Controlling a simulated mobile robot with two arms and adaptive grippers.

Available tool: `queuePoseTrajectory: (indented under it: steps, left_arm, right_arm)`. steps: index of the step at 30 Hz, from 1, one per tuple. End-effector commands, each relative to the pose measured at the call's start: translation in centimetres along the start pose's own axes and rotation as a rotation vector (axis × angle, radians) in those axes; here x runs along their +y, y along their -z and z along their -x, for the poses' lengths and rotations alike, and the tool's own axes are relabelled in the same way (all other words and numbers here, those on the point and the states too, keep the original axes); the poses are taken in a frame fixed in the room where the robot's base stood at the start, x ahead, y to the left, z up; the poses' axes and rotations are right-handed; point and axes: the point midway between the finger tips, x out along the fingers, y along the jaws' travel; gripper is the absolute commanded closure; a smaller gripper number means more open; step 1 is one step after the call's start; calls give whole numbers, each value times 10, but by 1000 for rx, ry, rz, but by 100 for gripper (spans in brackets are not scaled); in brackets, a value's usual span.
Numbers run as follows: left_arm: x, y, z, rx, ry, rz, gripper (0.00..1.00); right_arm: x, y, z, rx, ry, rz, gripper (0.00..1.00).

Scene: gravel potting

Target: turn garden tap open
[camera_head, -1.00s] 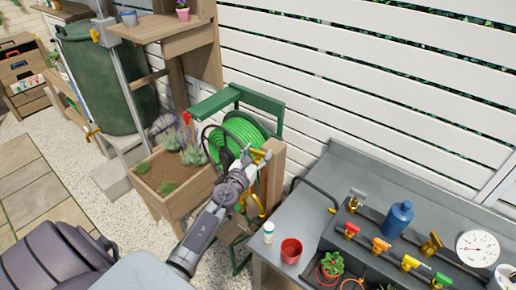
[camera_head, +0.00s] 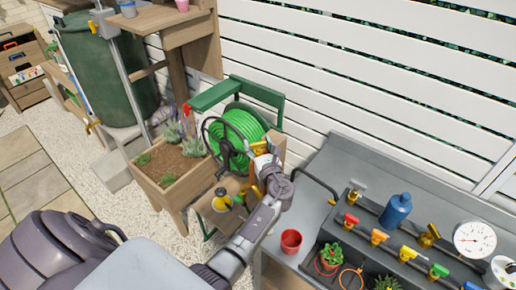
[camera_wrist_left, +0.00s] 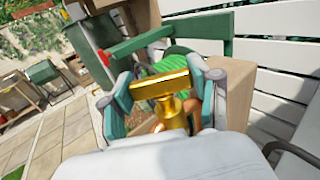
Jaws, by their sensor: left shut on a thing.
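The brass garden tap (camera_wrist_left: 172,108) is mounted at the wooden post (camera_head: 278,150) beside the green hose reel. In the left wrist view its flat T-shaped handle lies between the two fingers of my left gripper (camera_wrist_left: 164,98). My left gripper is shut on the handle. In the head view the left gripper (camera_head: 262,160) reaches up to the top of the post and hides most of the tap. My right gripper is not in view.
At the right is a grey bench (camera_head: 310,207) with several coloured valves, a blue bottle (camera_head: 396,210), a gauge (camera_head: 475,238) and a red cup (camera_head: 291,242).

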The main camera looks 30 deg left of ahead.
Motion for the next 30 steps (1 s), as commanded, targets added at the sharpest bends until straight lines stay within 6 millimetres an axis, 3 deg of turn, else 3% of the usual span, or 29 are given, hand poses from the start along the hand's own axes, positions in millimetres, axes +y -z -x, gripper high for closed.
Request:
queuePoseTrajectory:
  steps: [1,15,22,30]
  left_arm:
    - [-3,5,0,-1,-45,5,73]
    - [-2,4,-1,-3,-444,4,73]
    - [-1,2,-1,-4,-562,3,73]
    - [0,-1,-1,-4,-622,2,73]
  right_arm:
    - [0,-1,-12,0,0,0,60]
    - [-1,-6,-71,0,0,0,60]
    - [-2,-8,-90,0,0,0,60]
    - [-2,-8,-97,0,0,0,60]
